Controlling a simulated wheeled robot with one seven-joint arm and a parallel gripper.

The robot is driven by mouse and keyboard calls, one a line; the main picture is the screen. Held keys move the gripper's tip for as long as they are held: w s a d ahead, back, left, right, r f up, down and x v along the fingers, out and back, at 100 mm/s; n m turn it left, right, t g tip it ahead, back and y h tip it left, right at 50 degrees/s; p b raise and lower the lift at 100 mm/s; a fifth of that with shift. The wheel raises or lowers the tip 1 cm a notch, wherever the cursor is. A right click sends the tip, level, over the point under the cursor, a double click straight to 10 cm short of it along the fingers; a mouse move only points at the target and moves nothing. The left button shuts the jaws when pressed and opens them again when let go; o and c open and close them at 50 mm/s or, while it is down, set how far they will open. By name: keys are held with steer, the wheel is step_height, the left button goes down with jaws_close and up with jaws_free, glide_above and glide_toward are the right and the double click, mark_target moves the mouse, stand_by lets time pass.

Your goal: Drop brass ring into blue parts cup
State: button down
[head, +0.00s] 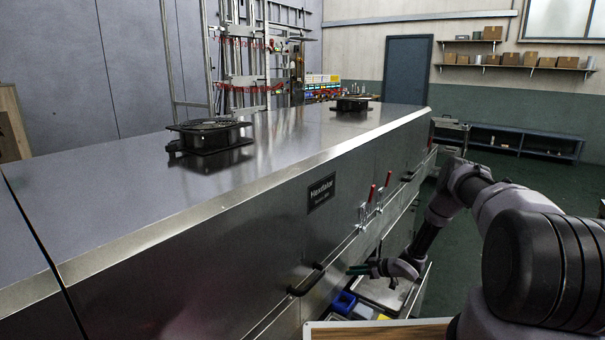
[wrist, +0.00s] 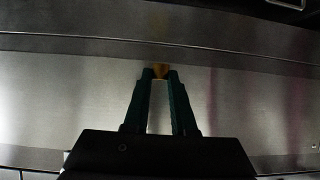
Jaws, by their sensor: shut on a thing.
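My gripper (wrist: 160,77) points away from the wrist camera, with its two dark green fingers closed on a small brass-coloured piece, the brass ring (wrist: 161,68). Only a small part of the ring shows between the fingertips; its hole cannot be made out. In the head view my gripper (head: 358,269) is beside the dryer's steel side, above the trays, and the ring is too small to tell there. The blue parts cup (head: 343,303) stands low by the dryer, below and slightly left of my gripper. The cup is not seen in the wrist view.
A yellow cup (head: 384,317) and a metal tray (head: 385,292) are right of the blue cup. The long steel dryer (head: 220,230) stands close on the left, with a black handle (head: 306,281) and red-handled clamps (head: 372,194) jutting out. A wooden-topped surface (head: 375,331) lies in front.

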steer(key=c, duration=0.7)
jaws_free()
steer(key=shift+o, duration=0.2)
steer(key=shift+d, duration=0.1)
